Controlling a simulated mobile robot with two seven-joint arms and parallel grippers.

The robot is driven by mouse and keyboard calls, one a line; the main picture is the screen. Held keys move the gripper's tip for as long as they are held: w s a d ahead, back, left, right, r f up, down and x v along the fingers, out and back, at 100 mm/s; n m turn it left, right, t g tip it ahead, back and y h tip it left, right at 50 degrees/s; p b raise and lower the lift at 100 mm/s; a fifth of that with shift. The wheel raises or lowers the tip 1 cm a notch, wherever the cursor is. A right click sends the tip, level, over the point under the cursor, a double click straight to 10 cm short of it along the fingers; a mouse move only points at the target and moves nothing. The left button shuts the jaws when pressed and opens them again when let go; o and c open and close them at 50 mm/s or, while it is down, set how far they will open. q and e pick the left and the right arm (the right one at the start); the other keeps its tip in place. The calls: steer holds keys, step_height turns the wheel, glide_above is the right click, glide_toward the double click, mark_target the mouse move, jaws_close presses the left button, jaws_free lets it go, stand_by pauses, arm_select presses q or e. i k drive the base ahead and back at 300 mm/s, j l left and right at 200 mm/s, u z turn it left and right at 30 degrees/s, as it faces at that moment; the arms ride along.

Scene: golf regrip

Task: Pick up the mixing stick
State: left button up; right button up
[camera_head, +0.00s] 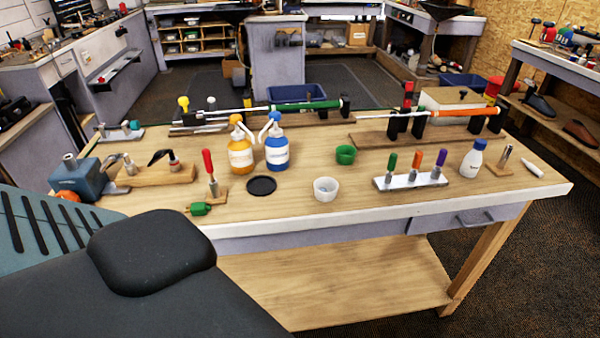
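I cannot tell for certain which thing is the mixing stick. A slim red-handled tool (208,163) stands upright in a small wooden block at the left front of the workbench. A short grey metal stick (505,156) stands tilted in a wooden block at the right. A small white pointed item (532,168) lies flat near the right end. A white cup (326,190) stands near the front edge, and a green cup (345,154) stands behind it. Neither of my grippers shows; only dark parts of my own body fill the lower left.
The wooden workbench (425,204) also holds orange and blue pump bottles (277,152), a black disc (262,186), a rack (410,180) with green, orange and purple handles, and a white bottle (472,160). Clamped golf clubs (465,112) lie along the back. A blue vise (78,177) stands left.

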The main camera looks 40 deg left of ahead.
mark_target(205, 152)
steer(key=u, duration=1.85)
